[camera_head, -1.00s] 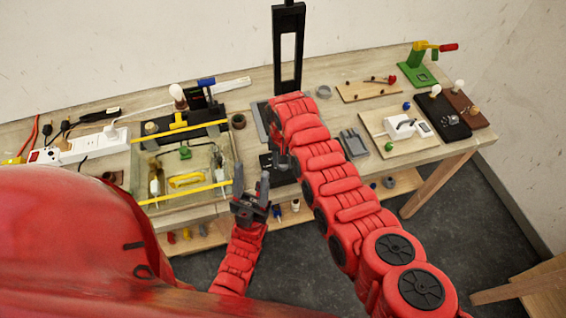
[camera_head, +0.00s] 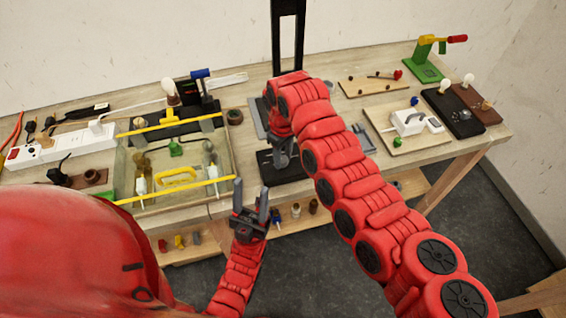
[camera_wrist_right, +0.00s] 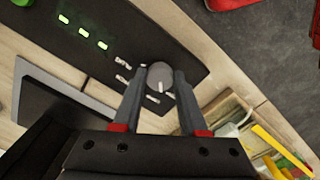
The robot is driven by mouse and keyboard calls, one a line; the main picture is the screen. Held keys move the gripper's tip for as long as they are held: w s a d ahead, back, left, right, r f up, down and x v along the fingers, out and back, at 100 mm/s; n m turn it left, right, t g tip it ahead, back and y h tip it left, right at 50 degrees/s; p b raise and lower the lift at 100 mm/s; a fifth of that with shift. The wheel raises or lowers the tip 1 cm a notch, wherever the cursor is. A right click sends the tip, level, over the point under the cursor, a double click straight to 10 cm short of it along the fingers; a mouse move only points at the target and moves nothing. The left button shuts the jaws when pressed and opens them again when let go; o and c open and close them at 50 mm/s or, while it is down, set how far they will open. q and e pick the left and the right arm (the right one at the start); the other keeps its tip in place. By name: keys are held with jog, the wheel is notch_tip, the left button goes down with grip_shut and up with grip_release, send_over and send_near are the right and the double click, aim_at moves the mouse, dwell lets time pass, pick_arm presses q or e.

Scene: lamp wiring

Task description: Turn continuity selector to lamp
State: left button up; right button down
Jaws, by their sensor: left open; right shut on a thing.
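The continuity selector is a round grey knob (camera_wrist_right: 160,75) with a white pointer line, on a dark panel (camera_wrist_right: 105,35). In the right wrist view its pointer line points down and slightly right. My right gripper (camera_wrist_right: 162,80) is shut on the knob, one finger on each side. Small white marks ring the knob, and several green lights (camera_wrist_right: 82,31) are lit on the panel. In the head view the panel (camera_head: 290,172) lies under my right gripper (camera_head: 283,160), which hides the knob. My left gripper (camera_head: 250,192) is open and empty in front of the bench edge.
A tray (camera_head: 222,160) with yellow bars (camera_head: 172,124) lies left of the panel. A white power strip (camera_head: 62,147) is at the far left. A board with a white box (camera_head: 408,121), bulbs and a green stand (camera_head: 424,65) are at the right.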

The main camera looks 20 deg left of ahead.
jog(key=n+b, duration=0.3)
jog(key=shift+w+d+f, duration=0.1)
jog(key=shift+f, duration=0.1)
jog(key=shift+r+n+b, duration=0.2)
jog(key=shift+n+b, duration=0.7)
jog(key=shift+b, duration=0.05)
jog(key=shift+c, duration=2.2)
grip_release()
